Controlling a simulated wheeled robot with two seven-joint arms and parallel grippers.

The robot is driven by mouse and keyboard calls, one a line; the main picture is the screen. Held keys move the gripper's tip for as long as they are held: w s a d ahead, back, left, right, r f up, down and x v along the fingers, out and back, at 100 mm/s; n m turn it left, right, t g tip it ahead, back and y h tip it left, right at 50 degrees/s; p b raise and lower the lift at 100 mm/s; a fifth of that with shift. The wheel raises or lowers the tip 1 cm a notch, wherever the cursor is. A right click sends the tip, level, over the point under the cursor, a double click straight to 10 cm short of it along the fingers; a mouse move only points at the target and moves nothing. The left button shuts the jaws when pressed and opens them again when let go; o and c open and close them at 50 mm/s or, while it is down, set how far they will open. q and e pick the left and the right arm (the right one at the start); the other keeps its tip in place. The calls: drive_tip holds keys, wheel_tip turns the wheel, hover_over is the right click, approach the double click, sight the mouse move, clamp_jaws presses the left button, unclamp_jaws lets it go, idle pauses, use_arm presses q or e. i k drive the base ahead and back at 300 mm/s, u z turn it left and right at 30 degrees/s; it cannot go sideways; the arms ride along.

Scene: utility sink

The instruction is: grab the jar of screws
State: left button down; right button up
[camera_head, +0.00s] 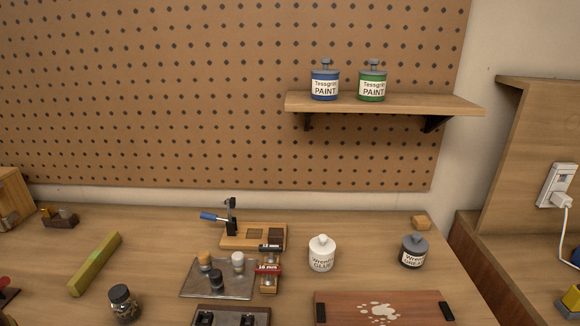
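A small clear jar with a dark lid (123,303) stands upright on the workbench at the lower left. Its contents look brownish and are too small to make out; it appears to be the jar of screws. Nothing touches it. Neither of my grippers shows in the head view.
A yellow-green bar (95,263) lies left of the jar. A metal plate with small pieces (219,283) and a dark tray (231,316) are to its right. A white glue pot (321,254), a dark pot (413,251) and a reddish board (382,308) occupy the right side.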

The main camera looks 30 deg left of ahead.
sight(125, 314)
drive_tip(key=u, duration=3.65)
drive_tip(key=k, duration=0.25)
drive_tip(key=z, duration=0.35)
